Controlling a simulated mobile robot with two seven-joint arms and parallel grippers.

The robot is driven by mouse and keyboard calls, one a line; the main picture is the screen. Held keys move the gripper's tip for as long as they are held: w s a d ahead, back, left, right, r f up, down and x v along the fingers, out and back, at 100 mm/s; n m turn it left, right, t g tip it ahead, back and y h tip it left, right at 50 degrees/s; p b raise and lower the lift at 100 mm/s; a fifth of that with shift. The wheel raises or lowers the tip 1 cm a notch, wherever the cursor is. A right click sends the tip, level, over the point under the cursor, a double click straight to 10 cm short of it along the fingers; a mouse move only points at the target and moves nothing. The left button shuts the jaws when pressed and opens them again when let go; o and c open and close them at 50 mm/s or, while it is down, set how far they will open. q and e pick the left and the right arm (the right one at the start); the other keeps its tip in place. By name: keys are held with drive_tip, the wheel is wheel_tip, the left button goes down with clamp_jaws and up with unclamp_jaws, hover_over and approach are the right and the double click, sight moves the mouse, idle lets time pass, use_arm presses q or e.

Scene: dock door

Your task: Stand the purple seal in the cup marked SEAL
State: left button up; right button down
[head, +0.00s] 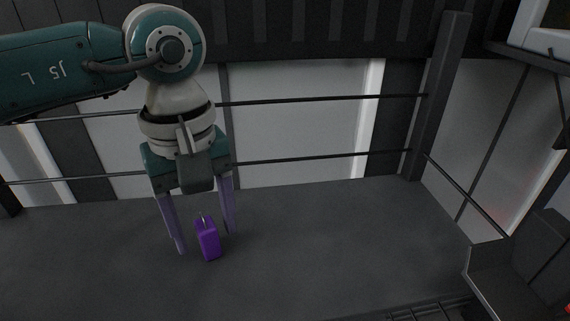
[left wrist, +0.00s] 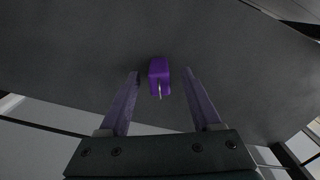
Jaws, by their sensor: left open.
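The purple seal (head: 208,240) stands on the dark grey surface, a small block with a thin pale metal piece at its top. My left gripper (head: 206,243) points down over it with its fingers apart, one on each side of the seal. In the left wrist view the seal (left wrist: 159,74) shows between and just beyond the fingertips of the open left gripper (left wrist: 162,72). I see a gap on both sides; whether a finger touches it I cannot tell. The cup marked SEAL is not seen in either view. My right gripper is not in view.
Dark rails (head: 320,160) run along the back of the surface to a dark post (head: 438,95) at the right. A dark angular box-like thing (head: 515,275) stands at the lower right, beside a slatted grate (head: 432,312). The middle of the surface (head: 330,240) is clear.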

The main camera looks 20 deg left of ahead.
use_arm(q)
clamp_jaws()
idle(0.5)
